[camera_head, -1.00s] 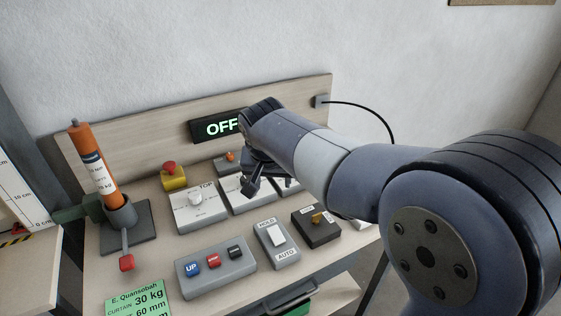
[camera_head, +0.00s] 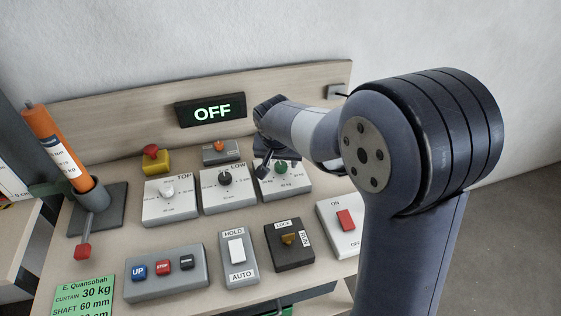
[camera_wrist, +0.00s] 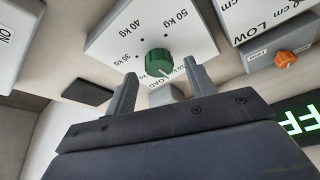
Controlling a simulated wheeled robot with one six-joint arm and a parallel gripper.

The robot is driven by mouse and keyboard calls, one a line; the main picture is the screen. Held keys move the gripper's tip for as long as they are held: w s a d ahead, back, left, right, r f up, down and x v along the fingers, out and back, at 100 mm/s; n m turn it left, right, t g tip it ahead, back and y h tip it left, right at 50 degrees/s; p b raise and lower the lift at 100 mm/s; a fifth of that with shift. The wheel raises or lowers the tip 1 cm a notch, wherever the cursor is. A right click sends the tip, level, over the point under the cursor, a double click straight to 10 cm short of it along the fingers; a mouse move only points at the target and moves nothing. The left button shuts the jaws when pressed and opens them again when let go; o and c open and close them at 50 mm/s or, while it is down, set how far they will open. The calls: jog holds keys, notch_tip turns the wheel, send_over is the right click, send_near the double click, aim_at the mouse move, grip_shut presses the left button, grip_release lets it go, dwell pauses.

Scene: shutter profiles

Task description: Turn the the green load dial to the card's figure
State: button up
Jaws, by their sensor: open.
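The green load dial (camera_head: 281,167) sits on a white-faced box (camera_head: 289,186) at the right end of the dial row. In the wrist view the dial (camera_wrist: 158,62) shows a pale mark on its lower-right edge, and its plate (camera_wrist: 118,32) reads 30, 40 and 50 kg; another figure is partly hidden by a finger. My gripper (camera_wrist: 160,76) is open, its fingertips on either side of the dial in that view; I cannot tell whether they touch it. In the head view my gripper (camera_head: 265,168) is just left of the dial. The green card (camera_head: 84,297) reads CURTAIN 30 kg.
The LOW dial box (camera_head: 229,201) stands close on the left, with an orange knob (camera_head: 219,146) behind. The display (camera_head: 211,111) reads OFF on the backboard.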

jog(key=shift+x, duration=0.8)
jog(key=shift+c, duration=0.3)
jog(key=c, duration=0.9)
